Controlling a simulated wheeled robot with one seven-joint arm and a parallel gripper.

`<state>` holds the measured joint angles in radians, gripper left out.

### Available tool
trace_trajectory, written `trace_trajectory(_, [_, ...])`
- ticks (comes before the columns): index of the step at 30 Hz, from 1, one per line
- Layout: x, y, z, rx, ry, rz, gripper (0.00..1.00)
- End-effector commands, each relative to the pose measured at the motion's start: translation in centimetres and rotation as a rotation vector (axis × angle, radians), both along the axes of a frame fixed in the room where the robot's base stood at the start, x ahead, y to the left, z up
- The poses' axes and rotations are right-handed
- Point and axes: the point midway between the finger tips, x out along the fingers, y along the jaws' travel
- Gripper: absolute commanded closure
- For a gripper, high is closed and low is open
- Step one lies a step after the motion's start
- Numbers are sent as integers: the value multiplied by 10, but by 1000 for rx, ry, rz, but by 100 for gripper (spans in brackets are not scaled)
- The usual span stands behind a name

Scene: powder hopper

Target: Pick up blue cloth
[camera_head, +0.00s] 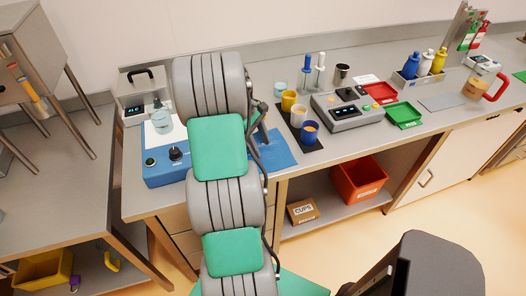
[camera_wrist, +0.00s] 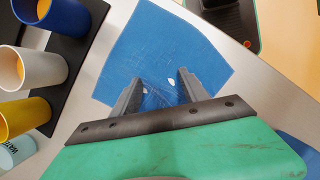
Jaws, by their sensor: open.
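The blue cloth (camera_wrist: 180,42) lies flat on the counter in the wrist view, with small white specks on it. In the head view the cloth (camera_head: 280,150) shows to the right of my arm, partly hidden by it. My gripper (camera_wrist: 158,90) is open in the wrist view. Its two dark fingers are over the cloth and hold nothing. I cannot tell whether the fingertips touch it. In the head view my gripper is hidden behind my arm.
A dark mat (camera_head: 309,143) with blue, white and yellow cups stands right beside the cloth. A grey scale (camera_head: 347,113) and green tray (camera_head: 404,114) stand farther right. A blue machine with a beaker (camera_head: 162,122) stands left of my arm. The counter's front edge is close.

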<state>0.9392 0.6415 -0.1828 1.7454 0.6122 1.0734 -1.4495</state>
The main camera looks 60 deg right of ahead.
Motion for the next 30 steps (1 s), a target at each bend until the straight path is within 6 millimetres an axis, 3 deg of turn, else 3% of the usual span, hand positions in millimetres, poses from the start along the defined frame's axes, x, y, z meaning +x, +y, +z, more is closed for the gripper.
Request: trace_trajectory(30, [0,1,-1,2,1,0,91])
